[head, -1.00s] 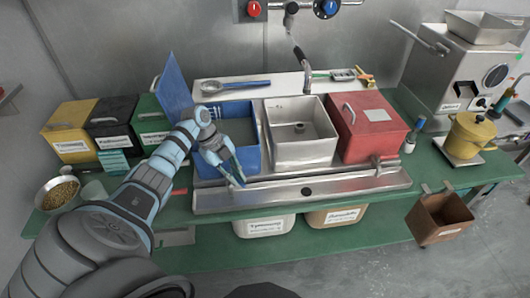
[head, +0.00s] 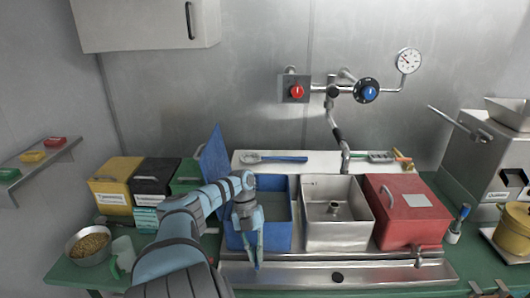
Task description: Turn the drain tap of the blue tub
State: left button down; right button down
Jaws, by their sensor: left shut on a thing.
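The blue tub (head: 283,235) stands at the left of a row of three tubs, its blue lid (head: 214,155) raised at its left side. Grey content shows inside it. My left gripper (head: 256,258) points down in front of the tub's front wall, above the steel trough. Its fingers are close together, shut on the tub's drain tap. The tap itself is hidden behind the fingers, so its angle cannot be told.
A steel tub (head: 347,232) and a red lidded tub (head: 406,208) with its own tap (head: 418,254) stand to the right. The steel trough (head: 300,272) runs along the front. A bowl of beans (head: 88,245) and a jug (head: 123,252) are at the left.

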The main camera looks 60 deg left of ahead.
pick_arm(q)
jog(key=shift+a, duration=0.1)
dwell(0.3)
jog(key=c, duration=1.7)
grip_release()
jog(key=shift+o, duration=0.2)
jog(key=v, duration=1.2)
